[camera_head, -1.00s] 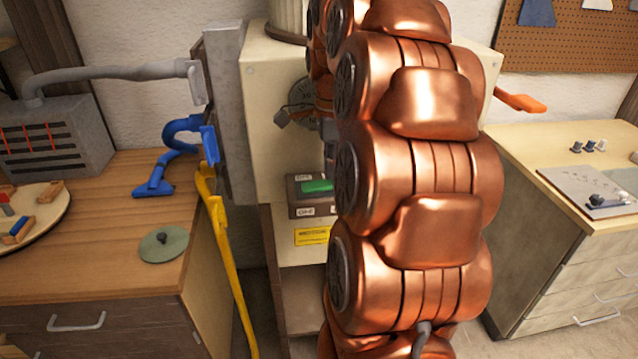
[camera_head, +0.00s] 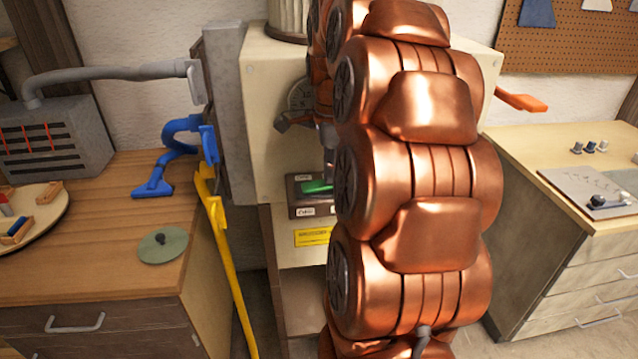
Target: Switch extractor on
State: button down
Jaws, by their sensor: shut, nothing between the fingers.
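The extractor is a cream cabinet (camera_head: 270,140) in the middle, largely hidden behind my copper arm. On its front is a dark switch box (camera_head: 298,200) with a green rocker (camera_head: 314,187) and small white labels above and below it, too small to read surely. My gripper (camera_head: 329,178) is shut and empty. It points down, with its tips at the right part of the green rocker. They look to be at or touching it, but my arm hides the right end of the switch box, so contact is not certain.
A yellow warning label (camera_head: 313,236) is below the switch. An orange handle (camera_head: 520,100) sticks out at right.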

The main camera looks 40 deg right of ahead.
jog(key=shift+f, duration=0.3)
jog(key=shift+r, duration=0.15)
jog(key=shift+r+p, duration=0.75)
jog(key=shift+r, duration=2.65)
